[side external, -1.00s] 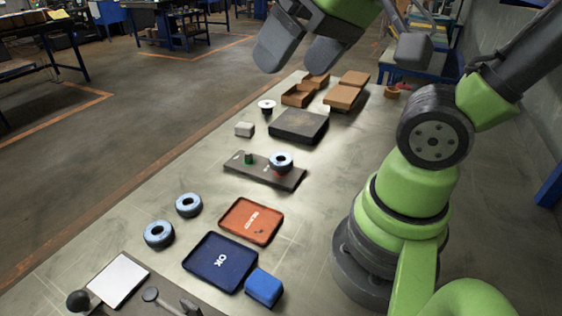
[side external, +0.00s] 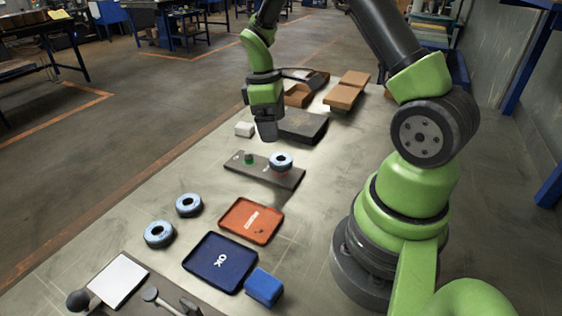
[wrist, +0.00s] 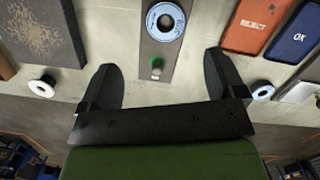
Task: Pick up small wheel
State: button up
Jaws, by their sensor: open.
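Two blue-rimmed wheels lie on the left of the table: a smaller-looking one (side external: 188,205) and a larger one (side external: 159,234). Another blue-rimmed wheel (side external: 281,161) sits at the right end of a grey plate (side external: 262,175); it also shows at the top of the wrist view (wrist: 165,20). A green peg (side external: 249,158) stands on the same plate. A white-topped wheel (wrist: 43,86) shows at left in the wrist view. My gripper (side external: 267,132) is above the table behind the plate, pointing down. In the wrist view its fingers (wrist: 159,62) are apart and empty, with the peg between them.
An orange REJECT tray (side external: 250,222) and a blue OK tray (side external: 219,263) lie in front of the plate, with a blue block (side external: 264,287) beside them. A dark slab (side external: 308,127) and cardboard boxes (side external: 347,90) are behind.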

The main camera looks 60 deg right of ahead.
aim_at(280, 155)
jog(key=f, duration=0.3)
jog(key=shift+s+f, duration=0.15)
jog(key=shift+s, duration=0.15)
jog(key=f, duration=0.2)
jog(key=s+f, duration=0.1)
jog(key=f, duration=0.2)
jog(key=shift+s+a, duration=0.15)
jog(key=c, duration=1.1)
jog(key=shift+c, duration=0.2)
